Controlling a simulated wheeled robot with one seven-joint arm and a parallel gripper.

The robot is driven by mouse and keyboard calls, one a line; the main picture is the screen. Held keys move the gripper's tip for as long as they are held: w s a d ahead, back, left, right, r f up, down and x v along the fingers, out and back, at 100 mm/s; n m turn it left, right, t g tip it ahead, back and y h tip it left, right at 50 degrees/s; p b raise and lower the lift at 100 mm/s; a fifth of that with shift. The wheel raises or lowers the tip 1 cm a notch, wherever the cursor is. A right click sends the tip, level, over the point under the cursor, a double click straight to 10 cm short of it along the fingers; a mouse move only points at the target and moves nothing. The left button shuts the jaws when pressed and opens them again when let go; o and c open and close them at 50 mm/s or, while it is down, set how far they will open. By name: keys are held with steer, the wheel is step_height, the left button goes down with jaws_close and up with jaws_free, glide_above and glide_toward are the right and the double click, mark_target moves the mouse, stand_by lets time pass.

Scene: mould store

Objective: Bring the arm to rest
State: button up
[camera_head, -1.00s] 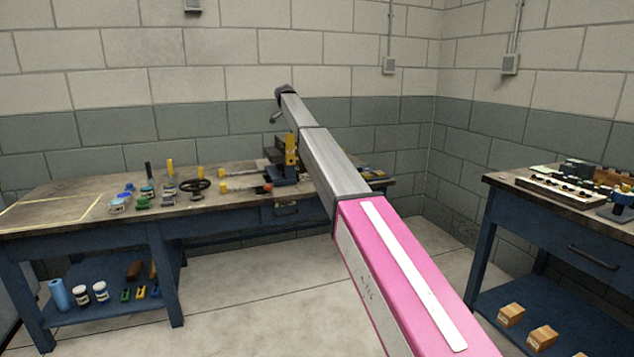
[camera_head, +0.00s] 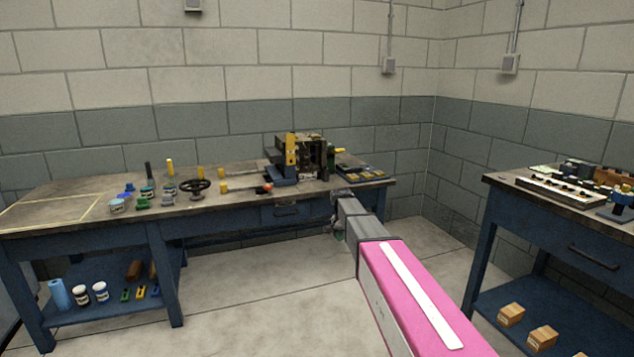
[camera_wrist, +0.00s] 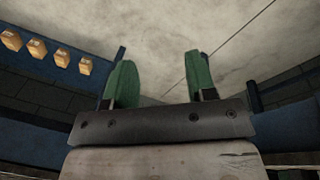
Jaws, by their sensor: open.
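My arm, with its pink link, reaches from the lower right of the head view towards the long workbench (camera_head: 225,218). Its grey end is now low, in front of the bench's right end. My gripper shows in the wrist view (camera_wrist: 162,85) with its two green fingers well apart. Nothing is between the fingers, only the pale floor (camera_wrist: 170,35) beyond them. In the head view the fingers are mostly hidden by the arm's end.
On the long bench stand a machine with a yellow part (camera_head: 291,150), a black handwheel (camera_head: 195,186) and several jars and tools. Floor between the benches is clear.

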steer(key=s+d+f+n, duration=0.2)
steer(key=s+f, duration=0.1)
steer(key=s, duration=0.6)
steer(key=s+d+f+n+y, duration=0.1)
steer(key=s+f, duration=0.3)
steer(key=s, duration=0.6)
steer(key=s+d+f+n, duration=0.3)
steer(key=s+d, duration=0.1)
steer(key=s, duration=0.5)
steer(key=shift+s+f+n+y, duration=0.35)
steer(key=shift+s+n+y, duration=0.05)
